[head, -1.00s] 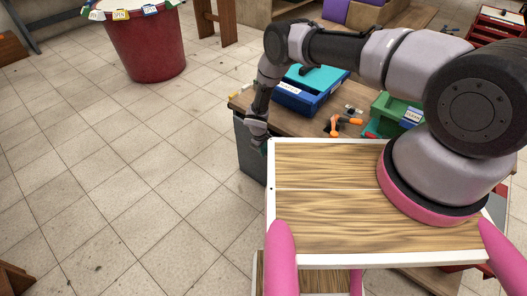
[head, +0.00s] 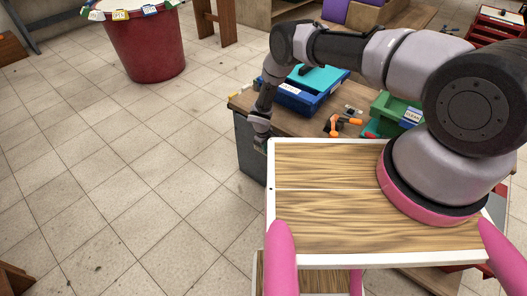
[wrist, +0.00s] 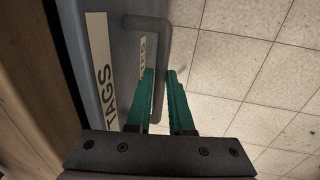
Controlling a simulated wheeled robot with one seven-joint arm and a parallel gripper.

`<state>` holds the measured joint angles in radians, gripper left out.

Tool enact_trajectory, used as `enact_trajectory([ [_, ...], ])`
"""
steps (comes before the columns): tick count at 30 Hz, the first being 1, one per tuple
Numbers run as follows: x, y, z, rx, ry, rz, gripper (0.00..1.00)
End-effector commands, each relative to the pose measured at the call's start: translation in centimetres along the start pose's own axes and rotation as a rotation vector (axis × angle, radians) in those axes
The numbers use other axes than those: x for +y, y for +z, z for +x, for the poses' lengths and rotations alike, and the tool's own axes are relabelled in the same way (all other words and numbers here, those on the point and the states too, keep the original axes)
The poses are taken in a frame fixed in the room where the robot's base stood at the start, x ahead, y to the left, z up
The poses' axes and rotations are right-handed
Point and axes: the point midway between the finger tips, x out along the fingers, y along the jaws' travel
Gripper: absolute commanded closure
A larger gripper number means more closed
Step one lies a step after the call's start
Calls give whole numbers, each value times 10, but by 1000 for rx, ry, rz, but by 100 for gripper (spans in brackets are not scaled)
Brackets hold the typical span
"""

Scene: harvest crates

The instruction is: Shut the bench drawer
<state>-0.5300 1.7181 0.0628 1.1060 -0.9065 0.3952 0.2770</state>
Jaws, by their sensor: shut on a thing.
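The workbench (head: 241,104) stands beyond my body in the head view, with a wooden top and grey side. In the wrist view a grey front (wrist: 76,32) carries a pale label reading TAGS. A smaller label, partly hidden, lies behind a grey bar handle (wrist: 148,21). My gripper (wrist: 160,73) has its teal fingers on either side of this handle and is shut on it. In the head view my gripper is low at the bench's left end, mostly hidden. How far out the drawer stands cannot be told.
A blue crate (head: 296,97), orange-handled tools (head: 334,124) and a green crate (head: 384,104) are on the bench. A red tub (head: 147,45) stands at the upper left. The tiled floor (head: 130,170) left of the bench is clear.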

Motion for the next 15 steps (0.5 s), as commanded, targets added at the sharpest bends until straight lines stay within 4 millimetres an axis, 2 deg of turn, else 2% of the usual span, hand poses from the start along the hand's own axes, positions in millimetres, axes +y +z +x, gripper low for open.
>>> enact_trajectory([
  [1,10,1,2,0,0,6,100],
  [4,20,1,4,0,0,4,100],
  [13,24,1,4,0,3,1,100],
  [14,24,1,4,0,3,1,69],
  [15,24,1,4,1,3,1,53],
])
